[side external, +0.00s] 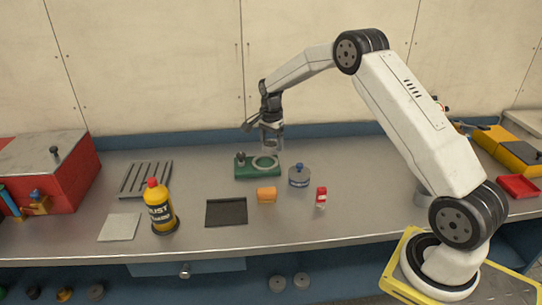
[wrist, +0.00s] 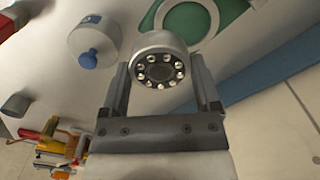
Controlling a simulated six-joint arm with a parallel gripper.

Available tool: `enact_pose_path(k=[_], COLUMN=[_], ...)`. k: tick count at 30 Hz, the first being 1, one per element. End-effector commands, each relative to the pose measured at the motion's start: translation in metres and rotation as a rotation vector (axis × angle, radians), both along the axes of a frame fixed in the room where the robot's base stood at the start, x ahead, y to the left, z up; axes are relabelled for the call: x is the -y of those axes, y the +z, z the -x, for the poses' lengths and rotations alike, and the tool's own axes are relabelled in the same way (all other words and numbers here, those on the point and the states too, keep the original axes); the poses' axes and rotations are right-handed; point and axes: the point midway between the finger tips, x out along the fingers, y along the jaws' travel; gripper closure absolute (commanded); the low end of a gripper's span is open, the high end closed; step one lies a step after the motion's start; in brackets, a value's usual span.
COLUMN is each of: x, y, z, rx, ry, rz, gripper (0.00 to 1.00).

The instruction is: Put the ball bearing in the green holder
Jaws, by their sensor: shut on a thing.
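In the wrist view my gripper (wrist: 162,95) is shut on the ball bearing (wrist: 160,62), a grey steel ring with shiny balls around a dark centre. The green holder (wrist: 228,12) with a pale ring-shaped seat shows just beyond the bearing, at the top of that view. In the side view the green holder (side external: 243,171) lies on the grey bench, with a dark knob at its left end. My gripper (side external: 272,146) is above the holder's right part, over the round seat. The bearing is hard to make out there between the fingers. The exact gap to the seat cannot be told.
A grey round container (side external: 299,177) with a blue knob stands right of the holder.

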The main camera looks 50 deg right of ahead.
Motion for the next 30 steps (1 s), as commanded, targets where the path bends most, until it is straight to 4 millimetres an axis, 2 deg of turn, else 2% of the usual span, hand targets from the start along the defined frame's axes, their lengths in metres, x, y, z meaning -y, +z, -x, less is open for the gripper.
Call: enact_pose_path(k=[6,12,25,30], x=[0.005,0.008,0.01,0.01], y=[-0.021,-0.034,-0.04,-0.056], z=[-0.017,-0.029,-0.034,-0.035], rx=[0.001,0.002,0.003,0.001], ry=[0.0,0.0,0.0,0.0], rz=[0.0,0.001,0.001,0.0], gripper=[1.0,1.0,1.0,1.0])
